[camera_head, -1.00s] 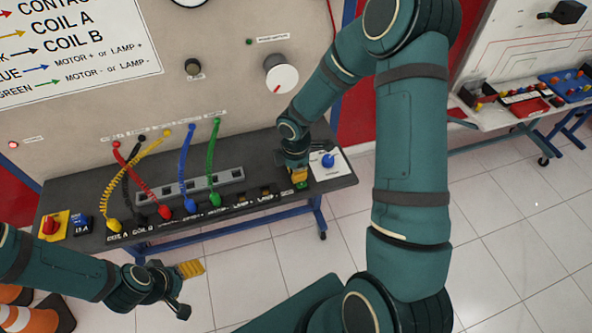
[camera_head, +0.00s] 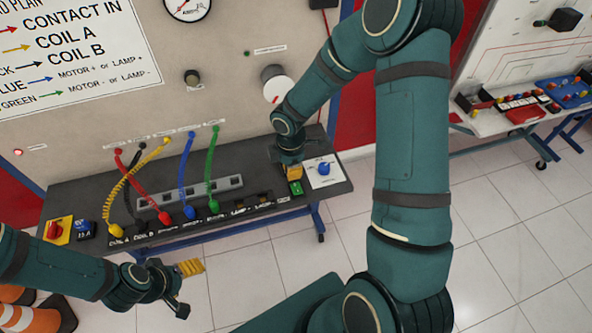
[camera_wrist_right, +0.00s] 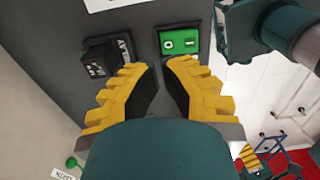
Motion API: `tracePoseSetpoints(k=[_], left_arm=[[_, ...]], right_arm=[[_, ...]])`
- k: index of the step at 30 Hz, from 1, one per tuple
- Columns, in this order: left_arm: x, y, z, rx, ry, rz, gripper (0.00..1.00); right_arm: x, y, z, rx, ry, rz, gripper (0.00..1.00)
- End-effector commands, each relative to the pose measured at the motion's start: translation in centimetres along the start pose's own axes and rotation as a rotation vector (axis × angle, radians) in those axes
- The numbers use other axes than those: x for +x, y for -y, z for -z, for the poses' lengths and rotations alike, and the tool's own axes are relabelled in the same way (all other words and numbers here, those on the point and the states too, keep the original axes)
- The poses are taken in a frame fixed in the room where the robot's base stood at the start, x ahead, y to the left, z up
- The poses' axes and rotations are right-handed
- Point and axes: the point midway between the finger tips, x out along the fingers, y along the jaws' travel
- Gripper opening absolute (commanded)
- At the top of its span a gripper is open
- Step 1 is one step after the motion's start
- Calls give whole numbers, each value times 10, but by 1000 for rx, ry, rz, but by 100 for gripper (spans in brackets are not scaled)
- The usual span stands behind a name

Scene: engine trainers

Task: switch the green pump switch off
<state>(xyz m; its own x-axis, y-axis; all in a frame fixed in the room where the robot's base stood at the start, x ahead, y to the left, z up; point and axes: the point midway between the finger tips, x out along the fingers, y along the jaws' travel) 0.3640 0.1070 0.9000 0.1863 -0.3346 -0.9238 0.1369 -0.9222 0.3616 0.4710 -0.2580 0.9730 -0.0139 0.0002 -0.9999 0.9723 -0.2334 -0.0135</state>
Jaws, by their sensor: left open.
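The green pump switch (camera_head: 296,188) sits at the right end of the dark bench panel, beside a white plate with a blue knob. In the right wrist view, the green switch (camera_wrist_right: 181,42) is a rocker marked O and I in a black frame. Which side is pressed I cannot tell. My right gripper (camera_wrist_right: 158,68) has yellow fingers with a narrow gap between them, nothing held. Its tips appear just short of the switch's lower edge. In the head view my right gripper (camera_head: 293,172) is just behind the switch. My left gripper (camera_head: 190,285) is open and empty, in front of the bench.
A blue knob (camera_head: 323,168) is right of the switch. A red knob on a yellow plate (camera_head: 56,230) is at the far left.

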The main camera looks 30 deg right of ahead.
Motion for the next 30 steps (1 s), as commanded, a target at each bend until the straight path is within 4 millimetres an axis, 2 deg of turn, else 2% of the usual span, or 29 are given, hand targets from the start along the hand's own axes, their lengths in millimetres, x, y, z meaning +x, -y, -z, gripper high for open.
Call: tracePoseSetpoints(k=[1,9,15,21,30], left_arm=[[-12,-4,2,0,0,-1,70],[-10,-3,2,-1,0,-1,70],[-12,-4,2,0,0,-1,70],[-12,-4,2,0,0,-2,70],[-12,-4,2,0,0,-1,70]], right_arm=[[-16,-1,4,-2,0,-1,0],[-70,-9,2,2,0,-4,0],[-97,-12,2,2,0,-2,0],[-106,-13,2,1,1,0,0],[-106,-13,2,1,1,0,0]])
